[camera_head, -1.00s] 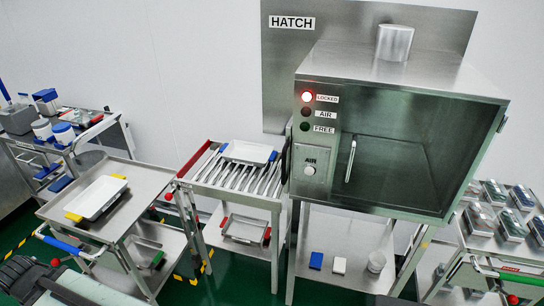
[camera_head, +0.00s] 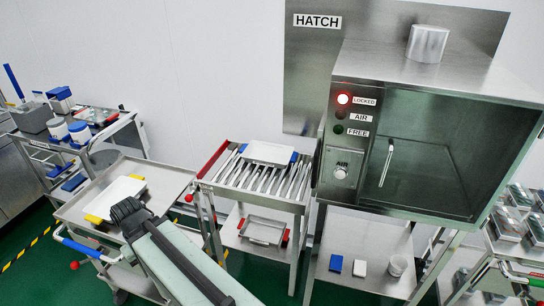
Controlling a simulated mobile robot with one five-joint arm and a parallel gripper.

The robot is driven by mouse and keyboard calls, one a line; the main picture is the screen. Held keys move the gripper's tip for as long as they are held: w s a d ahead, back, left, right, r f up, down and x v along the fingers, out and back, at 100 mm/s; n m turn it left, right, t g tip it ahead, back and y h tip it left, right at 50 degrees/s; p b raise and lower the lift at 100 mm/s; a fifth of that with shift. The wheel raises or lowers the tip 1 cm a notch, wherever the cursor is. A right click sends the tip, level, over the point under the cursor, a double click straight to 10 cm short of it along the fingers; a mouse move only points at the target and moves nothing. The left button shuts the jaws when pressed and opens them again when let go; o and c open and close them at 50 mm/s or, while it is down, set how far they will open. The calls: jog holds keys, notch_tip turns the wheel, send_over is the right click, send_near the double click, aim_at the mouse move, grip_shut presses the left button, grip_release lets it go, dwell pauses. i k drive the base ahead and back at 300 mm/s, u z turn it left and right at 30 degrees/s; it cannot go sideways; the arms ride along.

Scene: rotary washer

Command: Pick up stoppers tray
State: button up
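Three trays show, and I cannot tell which is the stoppers tray. A white tray with yellow handles (camera_head: 118,192) lies on the left cart. A white tray with blue handles (camera_head: 268,153) sits on the roller table. A metal tray with red handles (camera_head: 262,230) is on the shelf below it. My arm reaches up from the bottom of the picture, its black ribbed end in front of the left cart, close to the yellow-handled tray in the picture. I cannot tell whether it touches it. My gripper's fingers do not show.
The steel hatch box (camera_head: 440,130) stands right of the roller table (camera_head: 215,160), its red LOCKED lamp lit. The left cart (camera_head: 165,180) has a blue push bar. A cart with bottles and bins (camera_head: 100,140) stands at far left. Blue and white blocks lie on the shelf below the hatch.

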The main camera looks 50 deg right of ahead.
aim_at(267, 154)
jog(key=i, duration=1.4)
jog(key=u, duration=0.1)
